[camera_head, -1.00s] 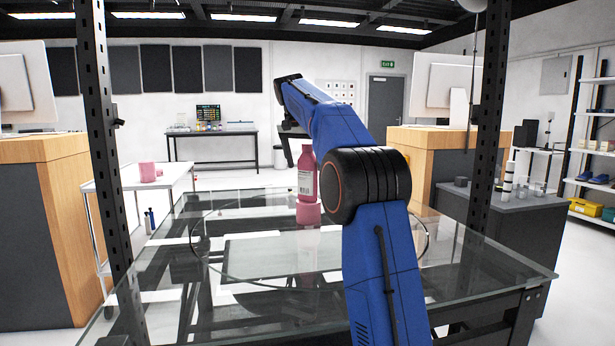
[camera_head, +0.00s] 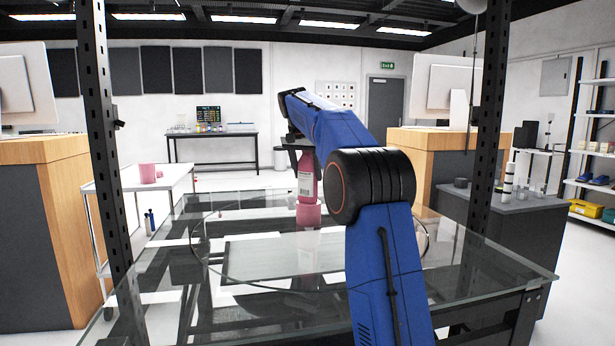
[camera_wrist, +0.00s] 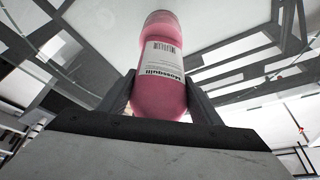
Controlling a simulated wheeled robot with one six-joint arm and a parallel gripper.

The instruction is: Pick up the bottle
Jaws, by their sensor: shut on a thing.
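The pink bottle (camera_head: 306,185) with a white label stands upright at the far part of the glass turntable (camera_head: 245,262) in the head view. A short pink piece shows directly below it, and I cannot tell whether it is a stand or a reflection. My gripper (camera_head: 303,145) is at the top of the bottle and partly covers it. In the wrist view the bottle (camera_wrist: 158,70) lies between both dark fingers of my gripper (camera_wrist: 160,92), which are shut on it. I cannot tell whether the bottle is lifted off its support.
Black perforated posts (camera_head: 104,140) stand left and right of the glass table. A white trolley (camera_head: 165,183) with a pink item (camera_head: 147,173) is at the left. A dark cabinet (camera_head: 505,225) is at the right. The near glass is clear apart from my arm.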

